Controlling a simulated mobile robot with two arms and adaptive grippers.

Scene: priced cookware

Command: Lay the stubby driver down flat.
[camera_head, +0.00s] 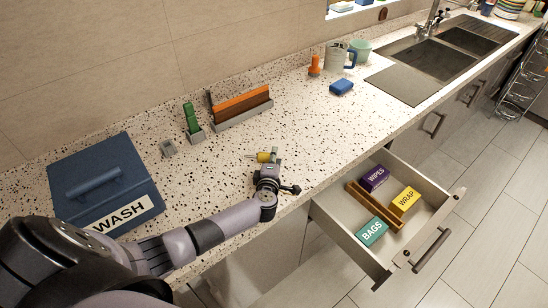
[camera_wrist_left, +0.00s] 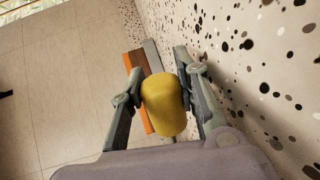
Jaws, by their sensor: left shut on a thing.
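The stubby driver, with a yellow handle (camera_head: 263,157), is at my left gripper (camera_head: 270,160) over the speckled counter, near its front edge. Its thin shaft seems to point left, and the driver looks roughly level in the head view. In the left wrist view the yellow handle (camera_wrist_left: 163,108) sits between both fingers of my left gripper (camera_wrist_left: 160,75), which is shut on it. The shaft is hidden there. I cannot tell whether the driver touches the counter. My right gripper is not in view.
A blue WASH box (camera_head: 105,185) lies at the left. A grey holder with an orange-brown block (camera_head: 242,103) and a green-handled item (camera_head: 191,118) stand behind. An open drawer (camera_head: 335,205) with labelled boxes juts out at right. The counter around the gripper is clear.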

